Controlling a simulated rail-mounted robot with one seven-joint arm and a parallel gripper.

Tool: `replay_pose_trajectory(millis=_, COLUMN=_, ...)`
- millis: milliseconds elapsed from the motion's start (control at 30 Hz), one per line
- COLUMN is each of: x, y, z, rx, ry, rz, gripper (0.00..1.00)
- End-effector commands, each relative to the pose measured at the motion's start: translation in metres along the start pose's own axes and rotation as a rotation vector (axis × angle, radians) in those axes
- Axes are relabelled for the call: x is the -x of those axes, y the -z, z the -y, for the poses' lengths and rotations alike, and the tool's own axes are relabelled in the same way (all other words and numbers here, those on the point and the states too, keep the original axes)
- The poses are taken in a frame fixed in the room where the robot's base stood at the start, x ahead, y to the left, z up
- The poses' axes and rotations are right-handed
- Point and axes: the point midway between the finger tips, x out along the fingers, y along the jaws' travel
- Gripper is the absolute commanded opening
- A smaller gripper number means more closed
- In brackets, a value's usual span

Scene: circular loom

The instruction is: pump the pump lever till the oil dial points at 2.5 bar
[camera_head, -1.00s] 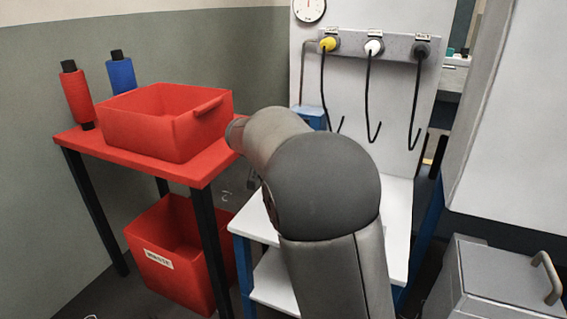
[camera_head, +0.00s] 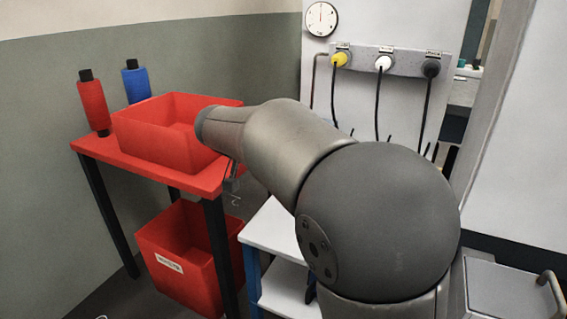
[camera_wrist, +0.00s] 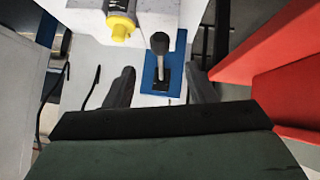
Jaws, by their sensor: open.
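The round white oil dial (camera_head: 321,19) is at the top of the white panel in the head view. Its red needle points about straight up; its numbers are too small to read. The pump lever (camera_wrist: 160,44), with a dark knob, shows in the wrist view above a blue pump base (camera_wrist: 150,75). In the head view my arm hides most of the pump. My gripper (camera_wrist: 162,88) is open and empty, one dark finger on each side of the lever's line in the wrist view. The knob appears beyond the fingertips; I see no contact.
A yellow plug (camera_head: 340,59), a white plug (camera_head: 383,63) and a black plug (camera_head: 432,68) hang cables on the panel. A red bin (camera_head: 150,140) and red and blue spools stand on the red table (camera_head: 190,183) at left.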

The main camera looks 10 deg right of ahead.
Motion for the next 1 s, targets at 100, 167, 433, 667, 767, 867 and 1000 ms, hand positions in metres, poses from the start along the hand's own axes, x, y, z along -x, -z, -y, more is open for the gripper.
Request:
replay_pose_trajectory(millis=100, x=0.024, y=0.001, z=0.0, rx=0.001, ry=0.002, rz=-0.001, gripper=0.5)
replay_pose_trajectory(millis=167, x=0.031, y=0.001, z=0.0, rx=0.001, ry=0.001, rz=-0.001, gripper=0.5)
replay_pose_trajectory(millis=433, x=0.044, y=0.0, z=0.0, rx=0.001, ry=0.001, rz=0.0, gripper=0.5)
replay_pose_trajectory(millis=667, x=0.043, y=0.0, z=0.0, rx=0.001, ry=0.0, rz=0.0, gripper=0.39)
replay_pose_trajectory(millis=767, x=0.046, y=0.006, z=0.0, rx=0.033, ry=-0.004, rz=0.013, gripper=0.11)
replay_pose_trajectory(millis=867, x=0.051, y=0.023, z=0.0, rx=0.143, ry=-0.014, rz=0.054, gripper=0.0)
replay_pose_trajectory(millis=1000, x=0.057, y=0.052, z=0.001, rx=0.422, ry=-0.008, rz=0.166, gripper=0.0)
